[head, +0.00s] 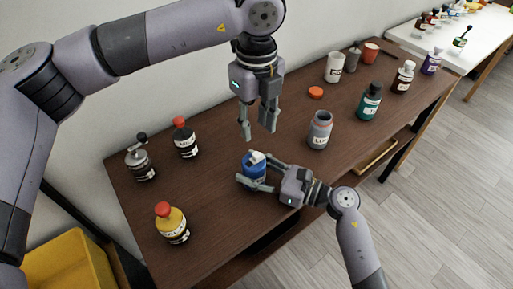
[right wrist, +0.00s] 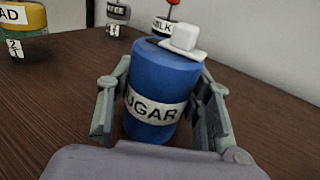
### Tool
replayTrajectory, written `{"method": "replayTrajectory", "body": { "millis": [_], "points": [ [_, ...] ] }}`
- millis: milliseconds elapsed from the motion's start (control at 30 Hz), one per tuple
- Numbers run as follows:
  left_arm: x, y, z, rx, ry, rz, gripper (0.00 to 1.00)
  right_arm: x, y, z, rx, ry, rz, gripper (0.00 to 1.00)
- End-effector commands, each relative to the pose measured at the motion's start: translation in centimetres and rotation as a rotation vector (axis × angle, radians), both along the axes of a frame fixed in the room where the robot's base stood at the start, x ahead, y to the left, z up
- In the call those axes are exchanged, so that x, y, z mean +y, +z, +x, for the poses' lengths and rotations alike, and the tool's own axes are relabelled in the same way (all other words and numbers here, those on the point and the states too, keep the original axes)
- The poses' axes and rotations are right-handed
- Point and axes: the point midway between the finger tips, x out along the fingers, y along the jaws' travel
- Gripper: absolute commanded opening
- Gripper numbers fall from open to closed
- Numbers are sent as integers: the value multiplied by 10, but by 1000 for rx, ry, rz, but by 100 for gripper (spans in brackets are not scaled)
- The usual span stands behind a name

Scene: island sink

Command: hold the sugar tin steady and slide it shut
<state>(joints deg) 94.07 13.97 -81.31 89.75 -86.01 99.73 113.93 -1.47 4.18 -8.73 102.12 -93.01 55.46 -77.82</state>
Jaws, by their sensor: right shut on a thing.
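The sugar tin (head: 253,172) is a blue can on the brown table, its white SUGAR label facing me in the right wrist view (right wrist: 160,108). A white slide piece with a block-like knob (right wrist: 182,42) sits off-centre on its top, towards the back right, overhanging the rim. My right gripper (head: 249,174) is shut around the tin's sides, one finger on each side. My left gripper (head: 258,134) hangs above and behind the tin, fingers pointing down and apart, with nothing between them. The tin stands upright or nearly so; its base is partly hidden.
A grey jar (head: 319,132) stands right of the tin, a yellow jar (head: 172,224) front left, a dark red-capped bottle (head: 185,139) and a grinder (head: 140,160) back left. An orange lid (head: 316,92) lies behind. Several bottles stand at the far right.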

Motion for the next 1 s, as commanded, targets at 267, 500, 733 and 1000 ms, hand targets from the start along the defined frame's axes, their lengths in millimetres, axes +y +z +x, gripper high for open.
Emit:
{"method": "replayTrajectory", "body": {
  "millis": [267,500,733,1000],
  "points": [
    [0,-56,0,2,-1,0,33,0,0,0,0,0,-1,15],
    [0,-81,0,1,-1,-1,33,0,0,0,0,0,-1,15],
    [0,-84,0,-1,-1,-1,33,0,0,0,0,0,-1,15],
    [0,-84,0,-1,-1,-1,23,0,0,0,0,0,-1,15]
  ]
}}
